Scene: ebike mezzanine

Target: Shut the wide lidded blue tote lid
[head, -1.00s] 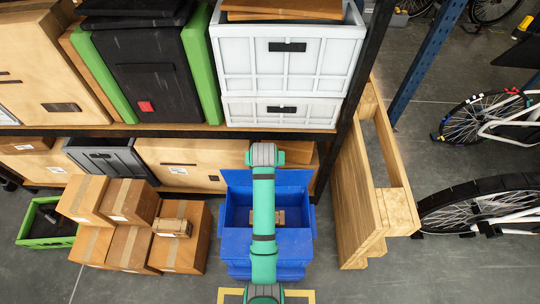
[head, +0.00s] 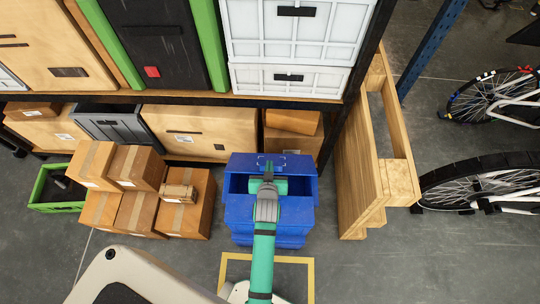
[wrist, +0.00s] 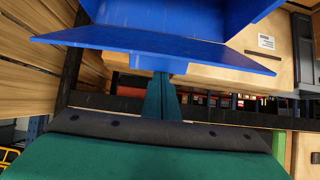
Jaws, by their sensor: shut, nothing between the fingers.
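The wide blue tote (head: 240,213) stands on the floor in front of the shelf, at the middle of the head view. Its blue lid (head: 245,162) is open, raised along the back side, with the tote's opening showing in front of it. My gripper (head: 268,168) is over the tote at the lid, shut and empty. In the wrist view my gripper's dark teal fingers (wrist: 162,82) point at the lid's blue panel (wrist: 120,40) and reach its edge. I cannot tell whether they touch it. My arm hides part of the opening.
Stacked cardboard boxes (head: 133,168) and a green crate (head: 50,207) stand left of the tote. A wooden pallet (head: 358,180) leans close on the right, with bicycles beyond. The shelf beam (head: 190,98) runs behind and above. Yellow floor marking (head: 312,259) lies in front.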

